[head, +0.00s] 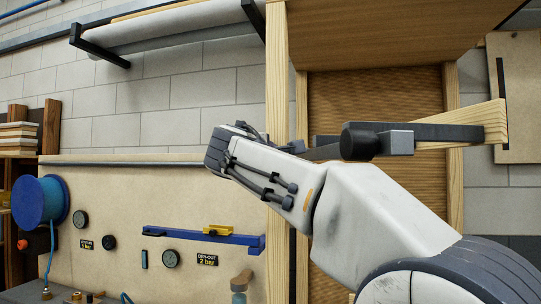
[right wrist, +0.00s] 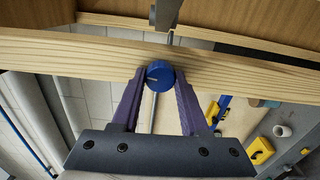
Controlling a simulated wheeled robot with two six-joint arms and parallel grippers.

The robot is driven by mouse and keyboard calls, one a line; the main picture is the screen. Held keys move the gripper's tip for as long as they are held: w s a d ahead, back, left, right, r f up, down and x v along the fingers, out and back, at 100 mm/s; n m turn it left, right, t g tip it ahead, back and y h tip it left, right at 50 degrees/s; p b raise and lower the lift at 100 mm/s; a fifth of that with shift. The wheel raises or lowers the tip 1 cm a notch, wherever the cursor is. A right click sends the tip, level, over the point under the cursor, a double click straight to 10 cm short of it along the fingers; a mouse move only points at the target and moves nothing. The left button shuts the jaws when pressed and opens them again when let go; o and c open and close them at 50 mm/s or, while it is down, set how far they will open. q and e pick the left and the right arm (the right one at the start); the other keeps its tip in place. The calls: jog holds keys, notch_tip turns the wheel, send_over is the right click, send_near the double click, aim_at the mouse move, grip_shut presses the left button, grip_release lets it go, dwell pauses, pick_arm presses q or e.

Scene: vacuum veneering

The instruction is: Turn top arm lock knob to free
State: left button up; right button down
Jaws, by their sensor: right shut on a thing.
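The blue lock knob (right wrist: 158,70) shows in the right wrist view against a pale wooden beam. A short pale mark is on its face; I cannot tell which setting it shows. My right gripper (right wrist: 159,79) is shut on the knob, with a purple finger on each side of it. In the head view my right arm reaches across the wooden post, and its gripper and the blue knob cannot be made out there. A dark arm (head: 445,132) with a black cylinder (head: 359,141) extends to the right. My left gripper is in neither view.
A bench panel (head: 120,210) with gauges stands at left, with a blue hose reel (head: 40,200). A blue bar (head: 190,236) carries a yellow block (head: 218,230). The wooden post (head: 277,80) stands close to my arm. A pale roll (head: 165,25) hangs on brackets above.

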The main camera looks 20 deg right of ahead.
jog(key=shift+a+n, duration=0.1)
jog(key=shift+n, duration=0.8)
jog(key=shift+f, duration=0.1)
jog(key=shift+c, duration=2.1)
grip_release()
jog(key=b+v, duration=0.2)
jog(key=v, duration=0.8)
jog(key=shift+b, duration=0.35)
jog(key=shift+s+a, duration=0.15)
